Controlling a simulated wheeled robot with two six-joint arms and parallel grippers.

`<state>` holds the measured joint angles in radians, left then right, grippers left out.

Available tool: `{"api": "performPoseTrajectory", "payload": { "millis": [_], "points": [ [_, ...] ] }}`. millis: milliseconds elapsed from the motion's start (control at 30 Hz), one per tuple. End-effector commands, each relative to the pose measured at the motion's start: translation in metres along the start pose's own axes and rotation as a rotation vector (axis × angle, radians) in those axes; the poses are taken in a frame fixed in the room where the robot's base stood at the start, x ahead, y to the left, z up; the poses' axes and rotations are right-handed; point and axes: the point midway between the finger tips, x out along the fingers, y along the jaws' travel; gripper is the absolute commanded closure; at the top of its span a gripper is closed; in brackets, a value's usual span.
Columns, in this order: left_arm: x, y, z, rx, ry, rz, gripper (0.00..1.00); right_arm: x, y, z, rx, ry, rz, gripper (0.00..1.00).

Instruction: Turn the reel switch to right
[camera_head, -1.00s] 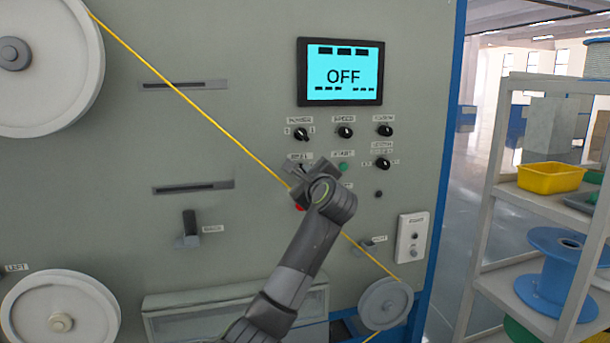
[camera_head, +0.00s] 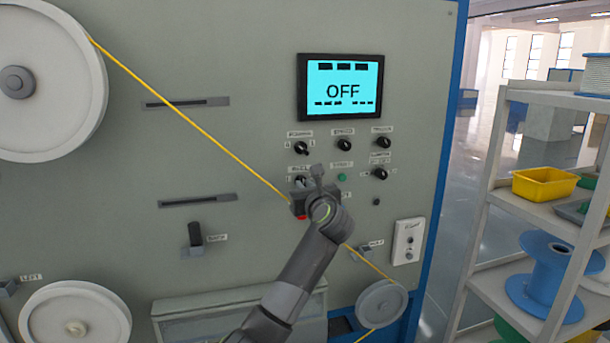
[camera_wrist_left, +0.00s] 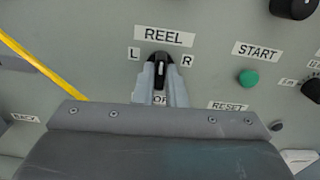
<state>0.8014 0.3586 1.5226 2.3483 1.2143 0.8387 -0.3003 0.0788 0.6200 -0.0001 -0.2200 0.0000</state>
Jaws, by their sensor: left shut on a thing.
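The reel switch (camera_wrist_left: 159,68) is a small black knob below the REEL label, with L on its left and R on its right. Its pointer stands about upright, between the two letters. My left gripper (camera_wrist_left: 160,80) has its two grey fingers shut around the knob, one on each side. In the head view the left gripper (camera_head: 308,189) is against the panel at the reel switch and hides most of it. My right gripper is in no view.
A screen (camera_head: 341,84) above the knobs reads OFF. A green START button (camera_wrist_left: 248,77) is to the right of the switch. A yellow cable (camera_head: 190,123) runs diagonally behind my left gripper. A shelf (camera_head: 492,170) with spools and bins stands at the right.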

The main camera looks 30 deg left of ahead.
Motion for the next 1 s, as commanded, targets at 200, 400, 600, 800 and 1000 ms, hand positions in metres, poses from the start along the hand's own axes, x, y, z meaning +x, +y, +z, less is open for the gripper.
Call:
{"api": "performPoseTrajectory", "payload": {
  "millis": [200, 400, 600, 800, 1000],
  "points": [
    [0.0, -0.001, 0.005, 0.209, 0.005, 0.0, 1.0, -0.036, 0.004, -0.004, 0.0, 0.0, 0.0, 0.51],
    [0.0, 0.0, 0.005, 0.4, 0.006, 0.0, 1.0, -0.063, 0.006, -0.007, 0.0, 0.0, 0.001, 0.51],
    [0.0, -0.001, 0.004, 0.573, 0.005, -0.001, 1.0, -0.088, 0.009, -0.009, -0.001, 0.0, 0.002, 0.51],
    [0.0, -0.001, 0.003, 0.71, 0.004, -0.001, 1.0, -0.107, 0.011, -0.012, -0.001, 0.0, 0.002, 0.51],
    [0.0, -0.001, 0.001, 0.801, 0.003, -0.001, 1.0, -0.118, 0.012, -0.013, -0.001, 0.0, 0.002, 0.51]
  ]
}}
